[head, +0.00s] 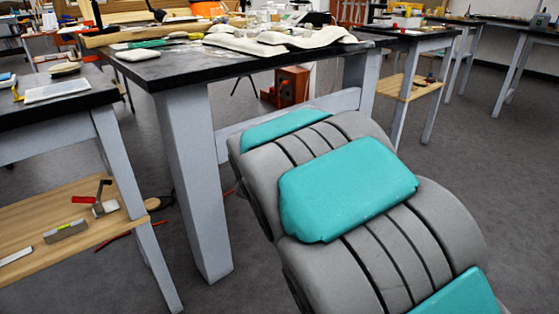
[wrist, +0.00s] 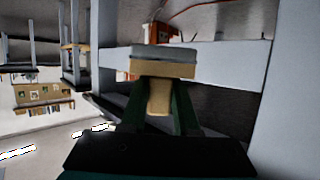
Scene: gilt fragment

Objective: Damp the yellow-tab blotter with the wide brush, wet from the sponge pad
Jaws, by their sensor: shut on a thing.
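In the wrist view my gripper (wrist: 160,112) is shut on the handle of the wide brush (wrist: 162,66). The brush has a tan wooden body and a grey band of bristles along its far edge. My gripper is not visible in the head view. A pale flat sheet (head: 58,90) lies on the dark left bench, with a small yellow piece (head: 16,94) at its left; I cannot tell for sure that it is the yellow-tab blotter. A small beige pad (head: 65,69) lies behind it; I cannot tell whether it is the sponge pad.
The left bench (head: 85,88) and the cluttered middle bench (head: 180,73) have dark tops and grey legs. A wooden lower shelf (head: 85,208) holds a clamp (head: 100,198) and a level (head: 65,231).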

